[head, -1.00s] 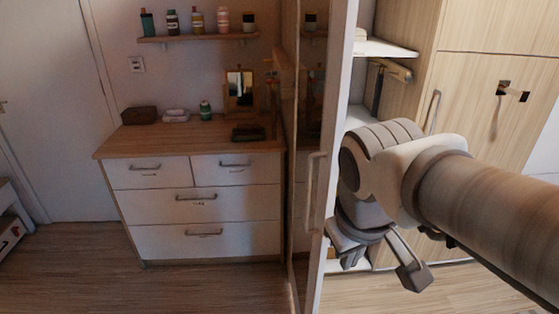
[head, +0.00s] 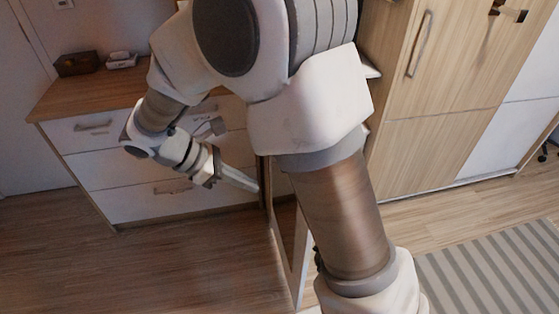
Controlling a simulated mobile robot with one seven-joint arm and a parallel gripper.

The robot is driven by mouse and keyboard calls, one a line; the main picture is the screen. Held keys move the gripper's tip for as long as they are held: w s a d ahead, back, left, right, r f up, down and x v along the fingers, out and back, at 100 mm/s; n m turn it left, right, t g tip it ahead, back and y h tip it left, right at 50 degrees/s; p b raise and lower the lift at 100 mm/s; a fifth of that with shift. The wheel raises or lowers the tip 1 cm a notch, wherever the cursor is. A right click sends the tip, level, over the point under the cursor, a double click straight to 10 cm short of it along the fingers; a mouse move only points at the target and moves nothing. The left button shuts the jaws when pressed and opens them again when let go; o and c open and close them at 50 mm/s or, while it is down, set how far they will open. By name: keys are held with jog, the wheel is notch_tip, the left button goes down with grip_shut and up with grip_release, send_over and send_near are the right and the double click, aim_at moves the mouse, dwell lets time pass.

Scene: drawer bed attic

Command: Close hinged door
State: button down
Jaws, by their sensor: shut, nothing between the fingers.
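The open hinged door (head: 301,255) is a tall mirrored panel with a pale edge, standing out from the wardrobe. In the head view only its lower part shows; my arm hides the upper part and its handle. My gripper (head: 250,184) is on the left side of the door, in front of the drawer chest. It is shut and empty, with its fingers pointing right towards the door. The fingertips look close to the door's left face, but I cannot tell whether they touch it.
The white drawer chest (head: 100,170) with a wooden top stands behind my gripper. Wooden wardrobe doors (head: 445,75) with handles are at the right. A striped rug (head: 490,270) lies at lower right. Bare floor (head: 140,265) is open at lower left.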

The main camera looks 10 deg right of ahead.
jog(key=d+r+b+x, duration=0.1)
jog(key=b+x, duration=0.1)
jog(key=x, duration=1.1)
jog(key=shift+w+d+r, duration=0.25)
jog(key=shift+d+r, duration=0.05)
jog(key=shift+d, duration=0.05)
jog(key=shift+d+n, duration=0.15)
jog(key=shift+n, duration=0.15)
